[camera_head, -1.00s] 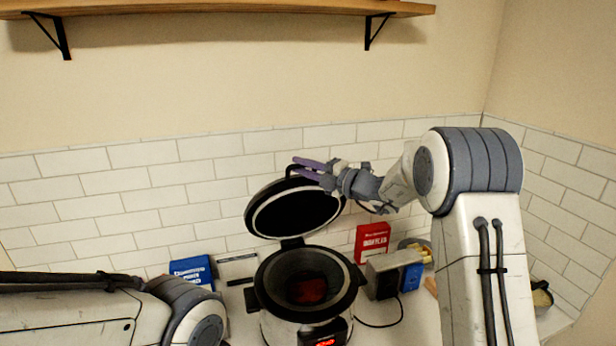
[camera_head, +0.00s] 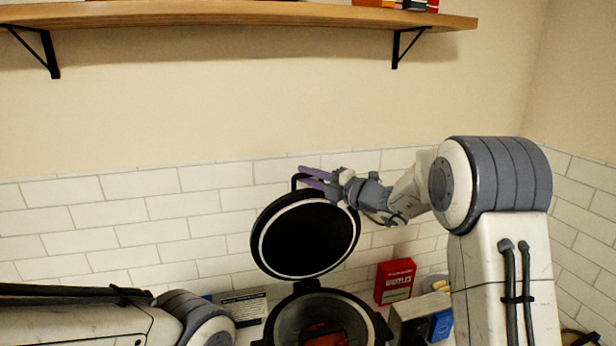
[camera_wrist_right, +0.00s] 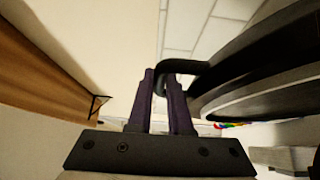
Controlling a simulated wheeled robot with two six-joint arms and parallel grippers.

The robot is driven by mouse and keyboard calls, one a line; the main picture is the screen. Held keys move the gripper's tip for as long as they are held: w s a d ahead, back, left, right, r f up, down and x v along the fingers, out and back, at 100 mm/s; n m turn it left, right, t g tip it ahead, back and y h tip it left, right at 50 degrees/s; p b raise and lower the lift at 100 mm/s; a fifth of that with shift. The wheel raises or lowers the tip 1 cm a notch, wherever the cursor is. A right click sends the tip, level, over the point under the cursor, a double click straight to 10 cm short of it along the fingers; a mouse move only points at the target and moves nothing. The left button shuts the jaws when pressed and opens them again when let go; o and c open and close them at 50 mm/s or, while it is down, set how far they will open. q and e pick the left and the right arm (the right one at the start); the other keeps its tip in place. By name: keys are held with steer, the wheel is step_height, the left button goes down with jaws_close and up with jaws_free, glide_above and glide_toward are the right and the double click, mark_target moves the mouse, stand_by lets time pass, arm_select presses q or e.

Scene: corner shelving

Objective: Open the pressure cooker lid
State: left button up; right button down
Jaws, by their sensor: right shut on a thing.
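The pressure cooker (camera_head: 365,307) stands low in the head view, its pot open at the top with something reddish inside. Its black lid (camera_head: 308,240) is tipped up on its hinge at the back, with the underside facing me. My right gripper (camera_head: 312,178) is at the lid's top edge, its purple fingers shut on the lid's black handle (camera_head: 297,182). In the right wrist view the fingers close on the handle loop (camera_wrist_right: 187,68), with the lid (camera_wrist_right: 260,75) at the right. My left arm shows at the lower left, but its gripper is out of view.
A red box (camera_head: 395,281) stands right of the cooker, with a grey block (camera_head: 412,312) and a blue box (camera_head: 441,325) in front of it. A wooden shelf (camera_head: 240,14) runs overhead; a tiled wall is behind.

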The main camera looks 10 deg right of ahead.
steer(key=c, duration=0.8)
jaws_free()
steer(key=shift+c, duration=0.2)
steer(key=b+v, duration=0.5)
steer(key=v, duration=0.5)
steer(key=shift+s+d, duration=0.2)
